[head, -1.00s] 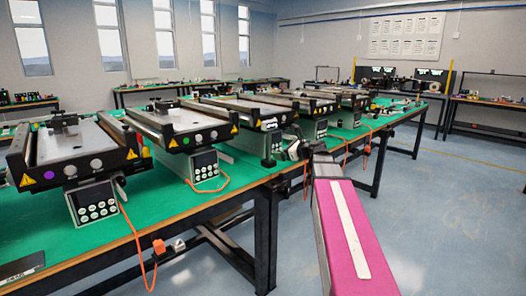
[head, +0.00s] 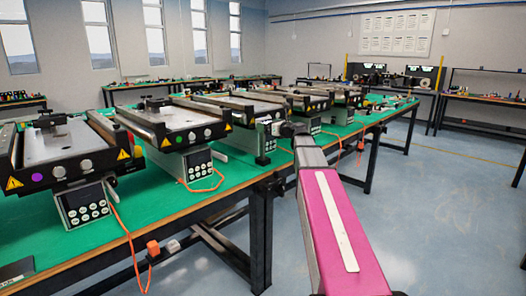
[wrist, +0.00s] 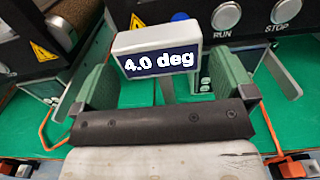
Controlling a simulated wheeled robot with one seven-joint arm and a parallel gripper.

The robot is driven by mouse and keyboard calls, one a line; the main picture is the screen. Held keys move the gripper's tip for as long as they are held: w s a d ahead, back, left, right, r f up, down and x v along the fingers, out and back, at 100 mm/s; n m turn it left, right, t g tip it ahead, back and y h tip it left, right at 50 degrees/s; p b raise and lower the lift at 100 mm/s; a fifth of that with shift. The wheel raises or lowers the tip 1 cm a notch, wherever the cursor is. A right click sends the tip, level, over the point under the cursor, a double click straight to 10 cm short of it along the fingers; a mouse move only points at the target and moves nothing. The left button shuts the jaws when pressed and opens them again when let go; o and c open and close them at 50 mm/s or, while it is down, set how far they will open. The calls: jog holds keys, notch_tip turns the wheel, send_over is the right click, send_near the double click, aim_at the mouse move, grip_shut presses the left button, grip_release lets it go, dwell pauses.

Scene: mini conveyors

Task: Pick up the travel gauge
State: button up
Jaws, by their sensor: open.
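In the wrist view, a small white box on a grey stem has a dark display reading "4.0 deg" (wrist: 160,60). It stands ahead of my gripper (wrist: 160,92), in line with the gap between the fingers. I cannot tell for certain whether it is the travel gauge. The fingers, with green inner pads, are apart and hold nothing. The dark bar of my gripper hides the lower part of the stem. In the head view my gripper (head: 287,129) is small and partly hidden by my arm, close to the row of conveyors.
Several mini conveyors (head: 65,150) with keypad boxes (head: 85,203) line the green bench (head: 140,225). A panel with RUN and STOP buttons (wrist: 255,12) is just beyond the display. Orange cables (head: 128,235) hang over the bench's front edge. The floor (head: 440,210) at right is clear.

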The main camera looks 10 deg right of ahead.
jog(key=x, duration=0.3)
jog(key=shift+w+a, duration=0.2)
jog(key=shift+w, duration=0.1)
jog(key=shift+c, duration=0.3)
jog(key=c, duration=1.5)
jog(key=shift+c, duration=1.4)
jog(key=shift+r, duration=0.1)
